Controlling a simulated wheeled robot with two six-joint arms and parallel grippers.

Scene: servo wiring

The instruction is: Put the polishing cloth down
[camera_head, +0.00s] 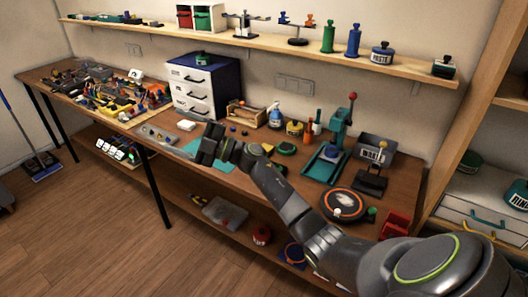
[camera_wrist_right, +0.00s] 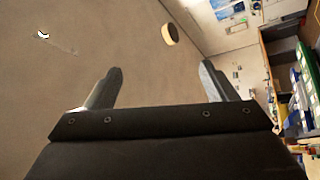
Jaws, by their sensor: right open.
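My right gripper (camera_head: 211,143) is above the middle of the workbench (camera_head: 237,181), over a teal mat (camera_head: 192,149). In the right wrist view its two fingers (camera_wrist_right: 160,88) are spread apart with nothing between them. I cannot surely pick out the polishing cloth. A small white flat item (camera_head: 186,125) lies on the bench just behind the gripper; I cannot tell if it is the cloth. The gripper hides part of the mat. My left gripper is not in view.
A white drawer cabinet (camera_head: 191,91) stands behind the gripper. A green press (camera_head: 333,145), a black-orange turntable (camera_head: 343,204) and a red bin (camera_head: 394,224) stand to the right. Tools and parts (camera_head: 129,98) crowd the left bench. A wall shelf (camera_head: 270,44) runs above.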

